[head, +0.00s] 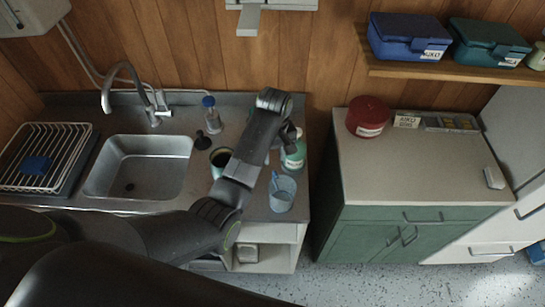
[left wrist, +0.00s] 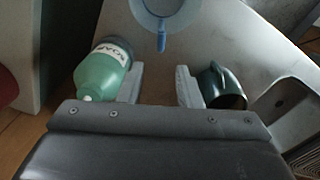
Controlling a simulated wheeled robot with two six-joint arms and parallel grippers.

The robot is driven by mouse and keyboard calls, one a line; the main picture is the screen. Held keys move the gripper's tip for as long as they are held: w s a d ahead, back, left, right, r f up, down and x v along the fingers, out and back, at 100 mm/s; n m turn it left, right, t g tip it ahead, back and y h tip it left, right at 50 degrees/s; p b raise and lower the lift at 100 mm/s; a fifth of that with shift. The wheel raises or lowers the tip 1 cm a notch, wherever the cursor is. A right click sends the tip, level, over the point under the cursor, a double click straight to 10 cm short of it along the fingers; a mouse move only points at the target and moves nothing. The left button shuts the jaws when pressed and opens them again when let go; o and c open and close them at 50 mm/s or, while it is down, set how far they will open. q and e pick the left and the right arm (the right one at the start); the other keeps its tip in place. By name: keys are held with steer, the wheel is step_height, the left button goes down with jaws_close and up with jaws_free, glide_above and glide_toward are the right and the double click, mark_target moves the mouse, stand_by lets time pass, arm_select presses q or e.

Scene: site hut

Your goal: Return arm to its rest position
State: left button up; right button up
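My left arm reaches over the counter right of the sink. My left gripper (head: 289,135) is partly hidden by its own arm links in the head view. In the left wrist view its two fingers (left wrist: 158,88) are apart with nothing between them. A green soap bottle (head: 294,158) stands beside it and shows left of the fingers in the wrist view (left wrist: 102,70). A dark green mug (head: 219,162) is on the other side, right of the fingers in the wrist view (left wrist: 222,86). My right gripper is not in view.
A blue-capped bottle (head: 210,113) stands behind the mug. The sink (head: 139,167) and dish rack (head: 60,140) are left. The green cabinet's top (head: 420,165) is mostly clear.

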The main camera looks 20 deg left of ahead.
arm_select(q)
steer(key=shift+a+f, duration=0.1)
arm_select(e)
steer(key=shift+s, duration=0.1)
